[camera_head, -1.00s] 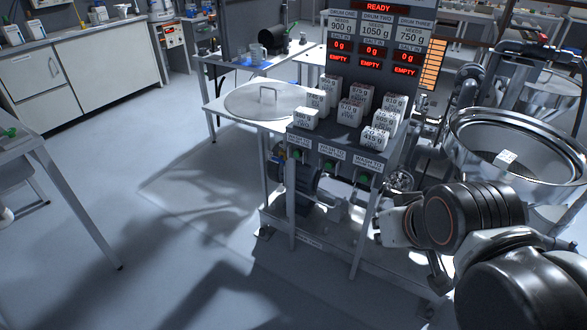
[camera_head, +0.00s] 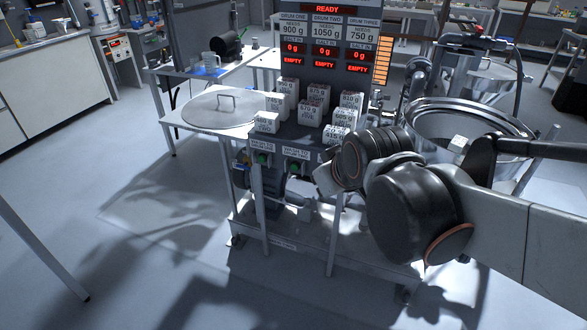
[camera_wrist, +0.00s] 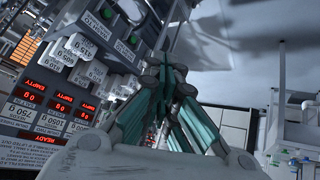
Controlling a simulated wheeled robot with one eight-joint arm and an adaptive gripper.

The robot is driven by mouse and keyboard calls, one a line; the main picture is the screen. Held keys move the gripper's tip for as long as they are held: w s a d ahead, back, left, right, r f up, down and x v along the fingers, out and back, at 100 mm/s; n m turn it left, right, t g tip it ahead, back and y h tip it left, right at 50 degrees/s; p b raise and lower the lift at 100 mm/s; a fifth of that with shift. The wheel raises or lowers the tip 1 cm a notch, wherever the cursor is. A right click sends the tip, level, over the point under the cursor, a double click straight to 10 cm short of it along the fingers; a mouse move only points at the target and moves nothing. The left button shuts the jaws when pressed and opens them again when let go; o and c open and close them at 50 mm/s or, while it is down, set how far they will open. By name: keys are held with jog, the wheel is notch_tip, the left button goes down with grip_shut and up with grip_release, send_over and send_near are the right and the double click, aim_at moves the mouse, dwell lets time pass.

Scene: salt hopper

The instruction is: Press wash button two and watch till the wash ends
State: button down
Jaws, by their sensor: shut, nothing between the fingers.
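The wash station (camera_head: 318,80) stands ahead with green buttons along its front edge. Wash button one (camera_head: 263,158) is at the left and wash button two (camera_head: 293,167) is in the middle. The third button is hidden behind my arm in the head view. The red display (camera_head: 326,10) reads READY, with 0 g and EMPTY under all three drums. My gripper (camera_wrist: 165,68) is shut and empty in the wrist view, its teal fingers together. It is near the buttons' front side, apart from button two; in the head view my wrist hides its fingers.
White weighed blocks (camera_head: 310,113) stand on the station's ledge. A round lid (camera_head: 222,108) lies on the side table at the left. A large steel bowl (camera_head: 470,115) stands at the right. The floor in front is clear.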

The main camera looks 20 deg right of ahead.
aim_at(295, 167)
jog(key=w+a+f+n+t, duration=0.1)
jog(key=w+f+n, duration=0.25)
jog(key=w, duration=0.75)
jog(key=w+a+f+n+t, duration=0.15)
jog(key=w+f, duration=0.25)
jog(key=w, duration=0.6)
jog(key=w+f+n+t, duration=0.1)
jog(key=w+f+n, duration=0.2)
jog(key=f, duration=0.7)
jog(key=w+f+n+t, duration=0.1)
jog(key=w+f+n, duration=0.3)
jog(key=w+f, duration=0.3)
notch_tip(295, 167, down, 4)
jog(key=shift+w+a+r+y, duration=0.1)
jog(key=shift+w+a+y, duration=0.25)
jog(key=shift+w+y, duration=0.05)
jog(key=w+d, duration=0.5)
jog(key=w, duration=0.2)
jog(key=shift+w+d, duration=0.1)
jog(key=shift+d, duration=0.05)
jog(key=shift+w+d, duration=0.2)
jog(key=shift+w, duration=0.05)
